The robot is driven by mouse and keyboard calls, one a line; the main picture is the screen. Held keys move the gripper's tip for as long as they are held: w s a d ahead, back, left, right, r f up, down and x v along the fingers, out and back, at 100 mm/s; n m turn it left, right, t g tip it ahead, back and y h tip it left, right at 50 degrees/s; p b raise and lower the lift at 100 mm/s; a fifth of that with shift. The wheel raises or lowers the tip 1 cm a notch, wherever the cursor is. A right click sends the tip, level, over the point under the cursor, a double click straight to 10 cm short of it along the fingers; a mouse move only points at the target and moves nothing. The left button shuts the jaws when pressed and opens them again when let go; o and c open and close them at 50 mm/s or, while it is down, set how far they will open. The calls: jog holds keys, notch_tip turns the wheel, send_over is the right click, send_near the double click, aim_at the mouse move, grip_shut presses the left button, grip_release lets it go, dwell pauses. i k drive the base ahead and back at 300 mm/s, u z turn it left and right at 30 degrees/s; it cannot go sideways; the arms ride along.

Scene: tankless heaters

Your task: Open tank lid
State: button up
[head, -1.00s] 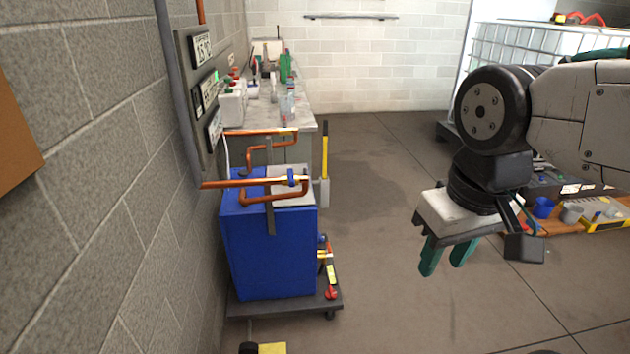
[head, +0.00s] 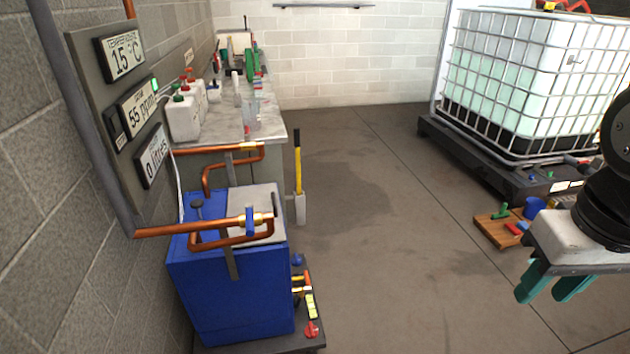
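A large white tank (head: 560,80) in a metal cage stands on a dark pallet at the upper right in the head view. Its top is partly cut off by the frame, and I cannot make out a lid there. A blue box-shaped unit (head: 232,300) with copper pipes stands at lower left. A grey plate (head: 262,197) lies on its top, and I cannot tell if this is a lid. My gripper (head: 552,287) is at the lower right, its two green fingers apart with nothing between them. It is away from both the tank and the blue unit.
A yellow-handled tool (head: 298,165) stands beside the blue unit. A wooden board (head: 490,230) with small items lies near the pallet. The middle floor is clear.

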aim_at(265, 198)
jog(key=z, duration=0.15)
jog(key=i, duration=0.7)
jog(key=u, duration=0.6)
jog(key=i, duration=0.75)
jog(key=u, duration=0.6)
